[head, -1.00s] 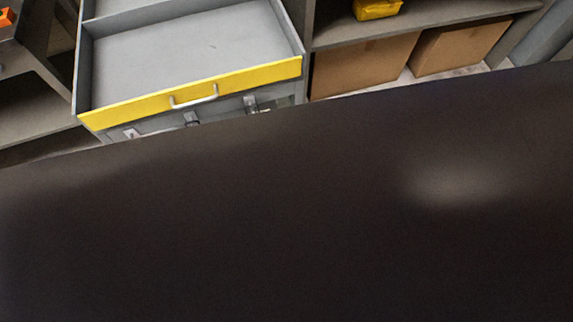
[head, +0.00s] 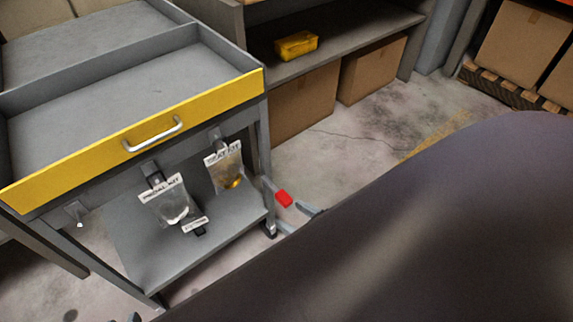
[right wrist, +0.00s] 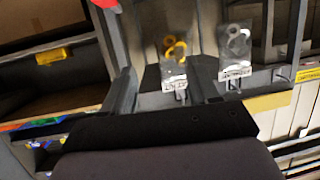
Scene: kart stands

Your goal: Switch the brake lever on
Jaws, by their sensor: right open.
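A small red grip (head: 284,198), which looks like the end of the brake lever, sticks out on a short grey bar beside the right leg of the grey cart (head: 135,170). A bit of red (right wrist: 105,3) also shows at the top left edge of the right wrist view. My right gripper (head: 298,217) is open and empty, just right of and below the red grip, apart from it. Its two grey fingers (right wrist: 163,90) point toward the cart in the right wrist view. My own dark arm hides the lower right of the head view. My left gripper is out of view.
The cart has a yellow-fronted tray (head: 150,135). Labelled bags, a pedal kit (head: 172,205) and another kit (head: 227,168), hang below it. A shelf (head: 350,55) behind holds a yellow box (head: 296,45) above cartons (head: 372,70). Floor (head: 350,135) right of the cart is clear.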

